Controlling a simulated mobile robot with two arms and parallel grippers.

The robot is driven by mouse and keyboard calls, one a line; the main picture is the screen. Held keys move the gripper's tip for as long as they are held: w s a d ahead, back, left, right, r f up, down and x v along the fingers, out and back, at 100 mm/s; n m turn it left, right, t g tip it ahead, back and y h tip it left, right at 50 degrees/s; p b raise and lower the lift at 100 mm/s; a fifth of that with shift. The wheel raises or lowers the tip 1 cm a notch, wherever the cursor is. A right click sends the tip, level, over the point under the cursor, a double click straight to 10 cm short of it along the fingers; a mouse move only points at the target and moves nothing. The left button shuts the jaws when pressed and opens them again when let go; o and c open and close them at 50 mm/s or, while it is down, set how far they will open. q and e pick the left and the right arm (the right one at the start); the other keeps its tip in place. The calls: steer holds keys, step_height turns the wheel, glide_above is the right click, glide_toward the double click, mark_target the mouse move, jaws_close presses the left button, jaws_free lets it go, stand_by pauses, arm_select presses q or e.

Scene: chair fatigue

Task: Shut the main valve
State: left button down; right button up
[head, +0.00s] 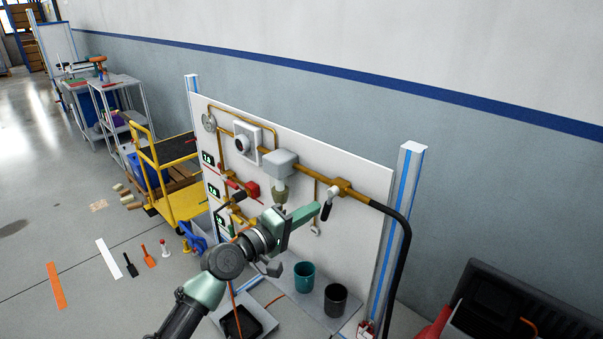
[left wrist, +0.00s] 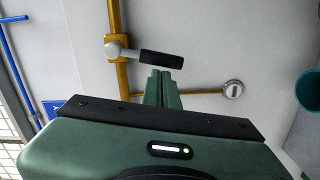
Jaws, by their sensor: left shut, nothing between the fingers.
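A lever valve with a silver hub and a black handle (head: 326,211) sits on the brass pipe at the right of the white panel (head: 365,185). The black handle (left wrist: 162,58) stands crosswise to the brass pipe (left wrist: 122,80) in the left wrist view. My left gripper (head: 317,206) is shut and empty, just beside the handle. Its closed fingertips (left wrist: 161,74) show right below the handle in the left wrist view; whether they touch it I cannot tell. No label shows which valve is the main one. My right gripper is not in view.
The panel also carries a red valve (head: 251,190), a grey box (head: 281,163) and a round gauge (head: 243,141). A teal cup (head: 304,277) and a dark cup (head: 335,299) stand on a shelf below. A black hose (head: 406,235) hangs at right. A yellow cart (head: 185,206) stands left.

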arm_select(q)
steer(key=shift+s+d+f+n+p, duration=0.2)
steer(key=shift+s+d+n+p, duration=0.1)
steer(key=shift+n, duration=0.35)
steer(key=shift+s+d+f+n+p, duration=0.15)
steer(key=shift+d+n+p, duration=0.1)
steer(key=shift+n, duration=0.4)
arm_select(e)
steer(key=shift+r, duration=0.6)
arm_select(q)
steer(key=shift+a, duration=0.1)
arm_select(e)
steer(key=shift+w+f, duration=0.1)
